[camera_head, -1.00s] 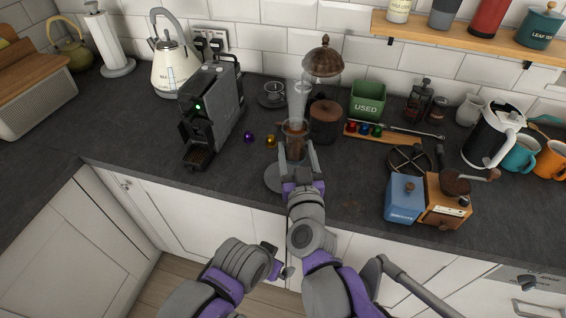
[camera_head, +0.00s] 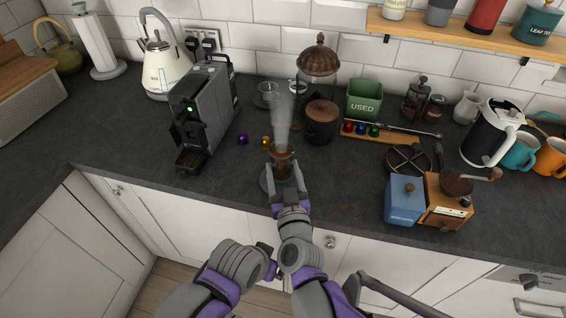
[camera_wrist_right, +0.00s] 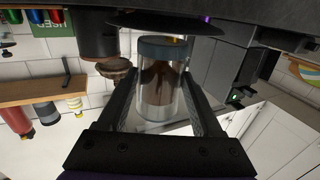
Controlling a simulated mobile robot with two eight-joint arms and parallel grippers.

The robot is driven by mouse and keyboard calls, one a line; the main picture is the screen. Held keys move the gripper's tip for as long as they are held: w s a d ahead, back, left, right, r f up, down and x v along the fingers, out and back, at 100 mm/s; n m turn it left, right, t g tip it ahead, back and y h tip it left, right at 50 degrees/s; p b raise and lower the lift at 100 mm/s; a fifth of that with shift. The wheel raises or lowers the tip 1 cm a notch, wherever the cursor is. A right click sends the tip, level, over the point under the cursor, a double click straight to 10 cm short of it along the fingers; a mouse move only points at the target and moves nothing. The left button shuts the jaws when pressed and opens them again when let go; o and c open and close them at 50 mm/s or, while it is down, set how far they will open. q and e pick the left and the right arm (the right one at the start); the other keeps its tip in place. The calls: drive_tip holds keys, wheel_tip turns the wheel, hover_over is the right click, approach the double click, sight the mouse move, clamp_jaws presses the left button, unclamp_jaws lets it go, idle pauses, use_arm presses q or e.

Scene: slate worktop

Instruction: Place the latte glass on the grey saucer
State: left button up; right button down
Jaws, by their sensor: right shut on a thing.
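The latte glass (camera_head: 281,155) is clear with brown drink inside, and pale steam rises above it. My right gripper (camera_head: 284,172) is shut on it, one finger on each side. The right wrist view, which is inverted, shows the glass (camera_wrist_right: 160,85) between both fingers. The grey saucer (camera_head: 266,183) is a dark round disc near the worktop's front edge, partly hidden by the glass and gripper. In the wrist view the saucer (camera_wrist_right: 165,22) lies just past the glass's base; I cannot tell if they touch. My left gripper (camera_head: 268,258) is low in front of the cabinets, its jaws unclear.
A coffee machine (camera_head: 203,115) stands left, with purple and gold capsules (camera_head: 243,139) between it and the glass. A wooden-lidded jar (camera_head: 321,122) stands close behind right. A coffee grinder (camera_head: 447,200) stands right.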

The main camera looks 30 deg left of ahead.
drive_tip(key=shift+f, duration=0.7)
drive_tip(key=shift+f, duration=0.1)
drive_tip(key=shift+c, duration=0.2)
unclamp_jaws()
